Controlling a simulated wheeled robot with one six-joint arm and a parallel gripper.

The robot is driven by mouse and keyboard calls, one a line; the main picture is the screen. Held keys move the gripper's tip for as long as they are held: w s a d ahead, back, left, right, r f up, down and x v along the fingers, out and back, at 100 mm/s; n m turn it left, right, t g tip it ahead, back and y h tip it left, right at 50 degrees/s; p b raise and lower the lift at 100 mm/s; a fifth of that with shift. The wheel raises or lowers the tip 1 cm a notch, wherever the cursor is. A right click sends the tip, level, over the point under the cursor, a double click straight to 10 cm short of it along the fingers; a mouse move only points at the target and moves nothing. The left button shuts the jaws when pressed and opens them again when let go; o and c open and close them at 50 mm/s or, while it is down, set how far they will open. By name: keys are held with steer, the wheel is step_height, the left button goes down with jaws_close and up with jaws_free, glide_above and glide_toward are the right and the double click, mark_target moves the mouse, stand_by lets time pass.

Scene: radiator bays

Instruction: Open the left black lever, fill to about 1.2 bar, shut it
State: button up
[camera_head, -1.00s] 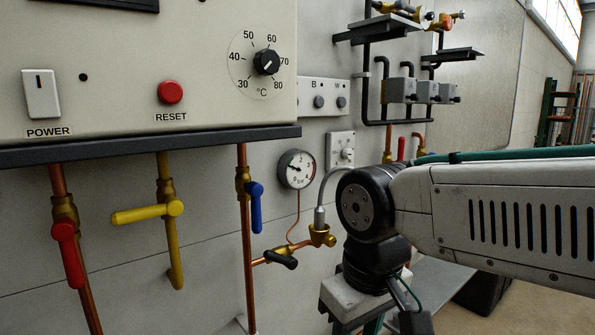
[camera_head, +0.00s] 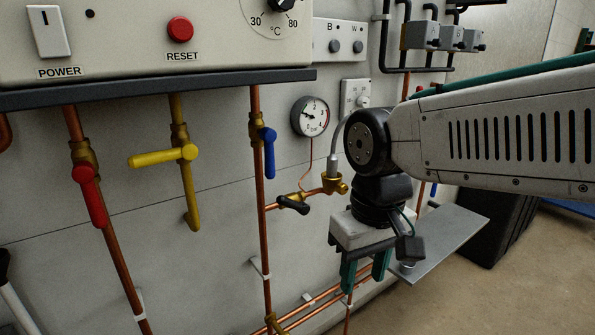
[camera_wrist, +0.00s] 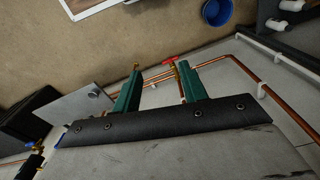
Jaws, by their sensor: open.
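The black lever (camera_head: 293,204) is on a brass valve in the short copper branch below the gauge. It lies slanted, roughly along the branch pipe; I see no second black lever, and my arm hides part of the wall. The round pressure gauge (camera_head: 310,117) has its needle to the upper left, seemingly near 1, too small to read exactly. My gripper (camera_head: 366,274) hangs with green fingers pointing down, right of and below the lever, apart from it. In the wrist view my gripper (camera_wrist: 160,78) is open with nothing held between the fingers.
Blue (camera_head: 269,152), yellow (camera_head: 163,157) and red (camera_head: 91,195) levers sit on pipes under the boiler casing (camera_head: 150,90). A brass fitting with a grey hose (camera_head: 335,180) is close left of my wrist. A grey shelf (camera_head: 440,240) stands right. A blue bucket (camera_wrist: 217,12) is on the floor.

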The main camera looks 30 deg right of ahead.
steer(key=w+d+f+m+y, duration=0.15)
steer(key=w+m, duration=0.35)
steer(key=w, duration=0.5)
steer(key=m+t+y, duration=0.2)
steer(key=m+t, duration=0.4)
steer(key=m, duration=0.8)
glide_toward(292, 201)
steer(key=x, duration=0.3)
steer(key=shift+h, duration=0.25)
steer(key=x, duration=0.8)
steer(key=shift+w, duration=0.1)
steer(key=shift+a, duration=0.1)
jaws_close()
